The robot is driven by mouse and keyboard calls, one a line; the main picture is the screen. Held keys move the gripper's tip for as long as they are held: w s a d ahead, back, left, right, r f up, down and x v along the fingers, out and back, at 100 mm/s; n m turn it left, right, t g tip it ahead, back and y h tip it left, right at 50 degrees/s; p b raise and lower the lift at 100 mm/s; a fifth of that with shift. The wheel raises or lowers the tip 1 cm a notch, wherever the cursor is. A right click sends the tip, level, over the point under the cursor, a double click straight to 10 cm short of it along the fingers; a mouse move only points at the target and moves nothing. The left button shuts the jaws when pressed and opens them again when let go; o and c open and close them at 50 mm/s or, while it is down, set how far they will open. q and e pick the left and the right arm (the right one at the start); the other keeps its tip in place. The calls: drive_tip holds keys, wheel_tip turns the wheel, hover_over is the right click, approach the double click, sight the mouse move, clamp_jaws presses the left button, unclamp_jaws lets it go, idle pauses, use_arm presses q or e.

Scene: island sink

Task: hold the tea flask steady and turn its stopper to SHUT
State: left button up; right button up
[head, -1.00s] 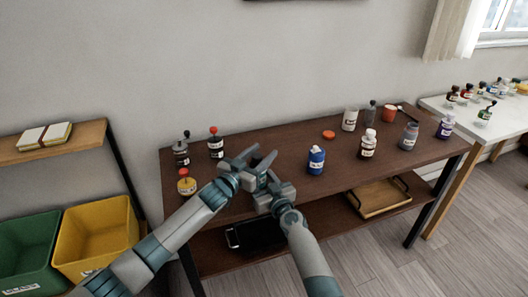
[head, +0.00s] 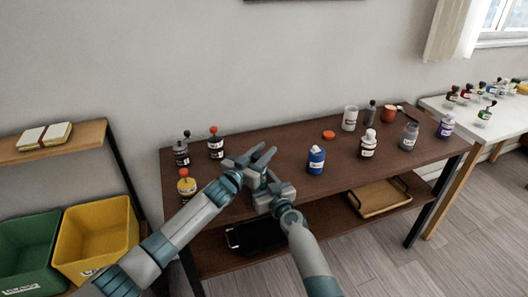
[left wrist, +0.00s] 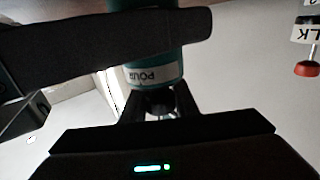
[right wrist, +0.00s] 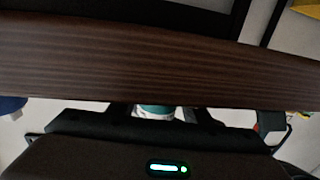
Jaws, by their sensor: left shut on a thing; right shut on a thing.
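The tea flask is mostly hidden behind my grippers in the head view. In the left wrist view it is a teal body (left wrist: 155,52) with a white label reading POUR. My left gripper (left wrist: 160,108) is shut on a small, shiny part at the flask's end, which seems to be its stopper; a dark finger crosses in front of the body. In the right wrist view a teal and white piece of the flask (right wrist: 155,111) shows between the fingers of my right gripper (right wrist: 155,115), shut on its body. The left gripper (head: 256,158) is above the right gripper (head: 262,185) in the head view.
The brown table (head: 315,190) holds a blue bottle (head: 316,160) right of my grippers. A yellow jar (head: 187,187) and two dark bottles stand left. An orange disc (head: 328,135) lies behind. Several other containers stand farther right.

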use_arm(q)
drive_tip(key=shift+d+r+n+y, duration=0.1)
drive_tip(key=shift+d+n+y, duration=0.05)
drive_tip(key=shift+n+y, duration=0.2)
drive_tip(key=shift+a+n+t+y, duration=0.25)
drive_tip(key=shift+n+t+y, duration=0.1)
drive_tip(key=shift+t+y, duration=0.25)
drive_tip(key=shift+w+a, duration=0.1)
drive_tip(key=o, duration=1.1)
drive_tip(key=v, duration=1.2)
